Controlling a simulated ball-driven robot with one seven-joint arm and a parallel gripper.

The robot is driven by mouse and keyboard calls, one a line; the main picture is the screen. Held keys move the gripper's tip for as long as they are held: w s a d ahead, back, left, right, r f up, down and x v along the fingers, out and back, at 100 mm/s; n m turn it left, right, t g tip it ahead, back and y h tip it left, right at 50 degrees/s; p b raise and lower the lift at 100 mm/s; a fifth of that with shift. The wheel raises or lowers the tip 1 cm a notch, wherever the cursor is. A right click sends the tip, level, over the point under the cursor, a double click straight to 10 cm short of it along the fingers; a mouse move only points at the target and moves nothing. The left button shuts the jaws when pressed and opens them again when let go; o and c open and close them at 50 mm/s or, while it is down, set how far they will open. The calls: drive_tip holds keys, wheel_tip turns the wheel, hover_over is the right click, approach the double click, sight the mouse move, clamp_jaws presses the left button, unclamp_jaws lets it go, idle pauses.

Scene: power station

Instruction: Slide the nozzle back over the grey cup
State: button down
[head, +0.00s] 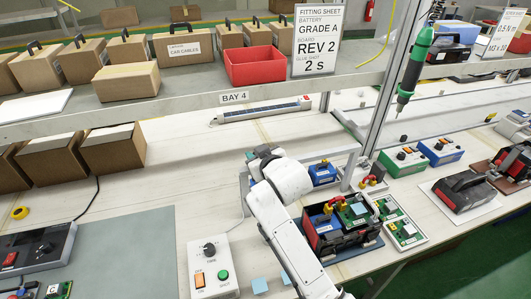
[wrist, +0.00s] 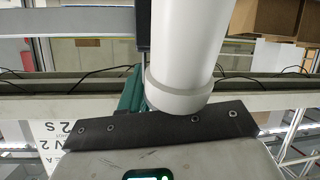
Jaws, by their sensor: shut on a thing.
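My gripper (head: 262,153) is at the far end of my white arm in the head view, low over the bench, and mostly hidden by the arm. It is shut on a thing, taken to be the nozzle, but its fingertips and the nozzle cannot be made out. A slim grey stand (head: 244,187) shows just left of the arm, with a thin cable running toward the control box (head: 214,266) with dial, orange switch and green button. The grey cup is not visible; my arm covers that spot.
A blue box (head: 322,173) and a black crate (head: 335,232) of parts stand close right of my arm. A green driver (head: 413,72) hangs at the upper right. The shelf edge (head: 180,104) crosses above. Bare bench (head: 190,165) lies to the left.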

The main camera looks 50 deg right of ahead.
drive_tip(key=shift+w+a, duration=0.15)
drive_tip(key=shift+a, duration=0.1)
drive_tip(key=c, duration=0.9)
unclamp_jaws()
drive_tip(key=shift+a, duration=0.1)
drive_tip(key=shift+s+r, duration=0.1)
drive_tip(key=shift+s, duration=0.15)
drive_tip(key=b+v, duration=0.1)
drive_tip(key=v, duration=0.9)
drive_tip(key=shift+s+a+r, duration=0.1)
drive_tip(key=s+a+f+g+y, duration=0.2)
drive_tip(key=s+a+f+g, duration=0.15)
drive_tip(key=f, duration=0.35)
drive_tip(key=s+a+f+g+y, duration=0.1)
drive_tip(key=s+a+f+g, duration=0.15)
drive_tip(key=s+f, duration=0.3)
drive_tip(key=s+a+f+g+y, duration=0.1)
drive_tip(key=s+f, duration=0.2)
drive_tip(key=s, duration=0.2)
drive_tip(key=s+a+f+n+g, duration=0.1)
drive_tip(key=s+a+f+g, duration=0.1)
drive_tip(key=s, duration=0.3)
drive_tip(key=s+a+f+n+g+y, duration=0.1)
drive_tip(key=s+a+f+g, duration=0.1)
drive_tip(key=s+f, duration=0.3)
drive_tip(key=shift+s+a+y, duration=0.15)
drive_tip(key=shift+a+y, duration=0.05)
drive_tip(key=shift+y, duration=0.1)
